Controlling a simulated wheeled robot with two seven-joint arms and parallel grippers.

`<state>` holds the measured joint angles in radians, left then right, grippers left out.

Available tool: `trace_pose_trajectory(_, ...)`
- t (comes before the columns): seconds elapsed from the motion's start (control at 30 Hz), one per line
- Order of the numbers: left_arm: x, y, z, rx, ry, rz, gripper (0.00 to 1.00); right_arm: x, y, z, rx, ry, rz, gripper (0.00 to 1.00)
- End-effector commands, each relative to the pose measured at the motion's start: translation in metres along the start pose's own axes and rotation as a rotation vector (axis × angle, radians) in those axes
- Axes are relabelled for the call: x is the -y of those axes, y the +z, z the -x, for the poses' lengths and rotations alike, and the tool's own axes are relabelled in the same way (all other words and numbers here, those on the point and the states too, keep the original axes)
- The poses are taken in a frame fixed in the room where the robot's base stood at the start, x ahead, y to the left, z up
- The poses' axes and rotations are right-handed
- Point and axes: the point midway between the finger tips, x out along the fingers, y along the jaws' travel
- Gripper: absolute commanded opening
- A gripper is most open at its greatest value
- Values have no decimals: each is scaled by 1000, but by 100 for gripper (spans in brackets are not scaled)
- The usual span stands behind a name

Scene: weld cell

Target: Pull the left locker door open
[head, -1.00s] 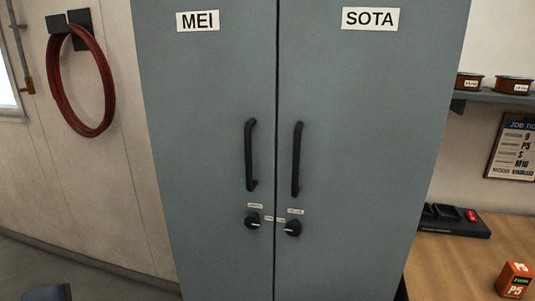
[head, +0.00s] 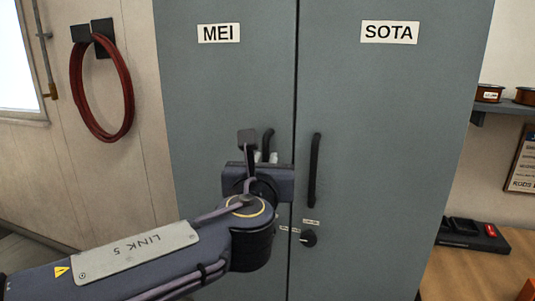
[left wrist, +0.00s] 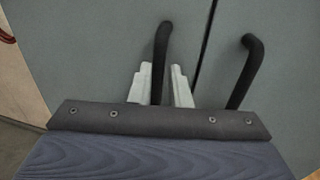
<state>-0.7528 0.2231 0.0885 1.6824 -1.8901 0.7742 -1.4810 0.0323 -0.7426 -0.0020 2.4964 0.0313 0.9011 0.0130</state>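The left locker door (head: 205,85) is grey and bears the label MEI. It stands flush with the right door (head: 390,95), labelled SOTA, with a thin dark seam between them. The left door's black bar handle (head: 267,137) is mostly hidden behind my left gripper (head: 266,158) in the head view. In the left wrist view the handle (left wrist: 161,50) passes between the two pale fingers of my left gripper (left wrist: 162,84), which sit close on both sides of it. The left door's knob is hidden behind my arm. My right gripper is out of view.
The right door's handle (head: 315,170) and knob (head: 308,238) are close to the right of my left gripper. A red hose coil (head: 103,85) hangs on the left wall. A wooden bench (head: 475,270) with a black tray (head: 472,236) stands at the right.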

Motion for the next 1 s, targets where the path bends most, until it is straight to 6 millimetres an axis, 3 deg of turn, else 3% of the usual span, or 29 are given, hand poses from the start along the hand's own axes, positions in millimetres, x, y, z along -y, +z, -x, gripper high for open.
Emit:
trace_pose_trajectory(0.1, -1, 0, -17, -2, 2, 1, 17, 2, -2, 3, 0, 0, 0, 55)
trace_pose_trajectory(0.3, -1, 0, -29, -2, 2, 2, 17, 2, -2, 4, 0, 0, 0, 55)
trace_pose_trajectory(0.53, -1, -1, -29, -1, 2, 3, 17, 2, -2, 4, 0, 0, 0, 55)
trace_pose_trajectory(0.67, -1, -1, -29, -1, 2, 3, 0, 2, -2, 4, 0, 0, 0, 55)
trace_pose_trajectory(1.0, -1, -1, -28, -1, -1, 3, 0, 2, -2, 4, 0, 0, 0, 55)
